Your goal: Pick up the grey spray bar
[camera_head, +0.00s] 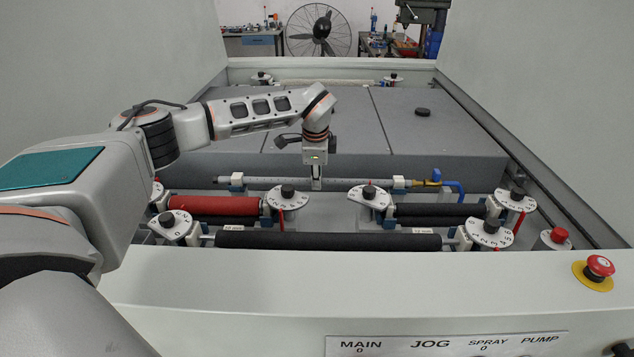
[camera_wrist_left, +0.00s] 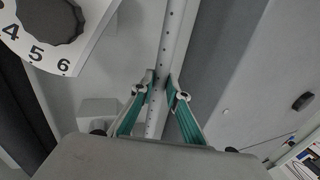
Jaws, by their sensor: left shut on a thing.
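The grey spray bar (camera_head: 345,183) is a long thin tube lying across the plate processor, behind the rollers. A brass fitting and a blue hose (camera_head: 452,186) are at its right end. Blue-and-white holders stand along it near both ends. My left gripper (camera_head: 316,185) points down onto the bar near its middle. In the left wrist view the bar (camera_wrist_left: 172,45) shows small holes and runs between the two green-lined fingers (camera_wrist_left: 161,82), which are shut on it. The bar looks level and at the height of its holders; I cannot tell whether it is lifted. My right gripper is not in view.
A red roller (camera_head: 215,205) and black rollers (camera_head: 330,241) lie in front of the bar, with numbered dials (camera_head: 288,196) and black knobs close by. Grey cover panels (camera_head: 430,135) are behind. A red emergency button (camera_head: 599,266) is at the front right.

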